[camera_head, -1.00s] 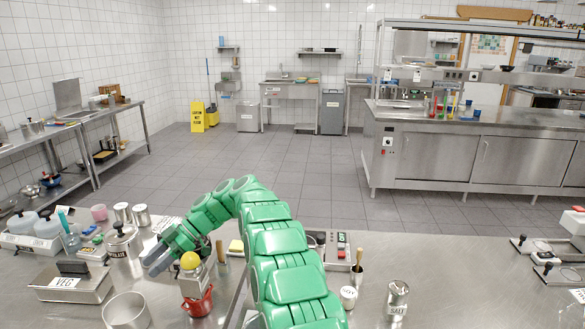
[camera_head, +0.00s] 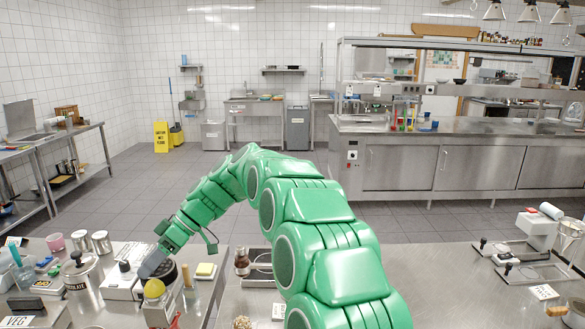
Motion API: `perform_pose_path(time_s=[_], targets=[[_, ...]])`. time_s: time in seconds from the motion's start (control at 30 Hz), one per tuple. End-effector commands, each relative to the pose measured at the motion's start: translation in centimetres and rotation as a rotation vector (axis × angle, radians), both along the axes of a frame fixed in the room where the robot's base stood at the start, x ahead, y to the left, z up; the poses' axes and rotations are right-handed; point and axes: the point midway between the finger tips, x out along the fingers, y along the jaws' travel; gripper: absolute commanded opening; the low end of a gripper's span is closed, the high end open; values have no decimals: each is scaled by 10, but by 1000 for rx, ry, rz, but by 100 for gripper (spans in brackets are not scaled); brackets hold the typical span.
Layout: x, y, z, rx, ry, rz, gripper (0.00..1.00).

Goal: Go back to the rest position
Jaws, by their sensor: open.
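My green arm arches from the bottom of the head view toward the left, and my gripper (camera_head: 150,266) hangs low over the left part of the steel counter. Its grey fingers show small, close to a white box-shaped device with a dark knob (camera_head: 123,279) and a dark round object (camera_head: 166,270). I cannot tell if it touches them. I see nothing held in the fingers. A bottle with a yellow top (camera_head: 155,289) stands just in front of the gripper.
A steel pot labelled chocolate (camera_head: 84,277) and metal canisters (camera_head: 102,241) stand to the left. The counter (camera_head: 430,285) is fairly clear right of my arm.

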Motion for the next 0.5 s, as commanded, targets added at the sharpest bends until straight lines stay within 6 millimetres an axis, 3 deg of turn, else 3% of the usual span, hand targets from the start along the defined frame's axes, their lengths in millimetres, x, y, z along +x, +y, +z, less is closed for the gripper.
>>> perform_pose_path(time_s=[0.5], targets=[[-45, -106, 25, -292, 104, -257, 46]])
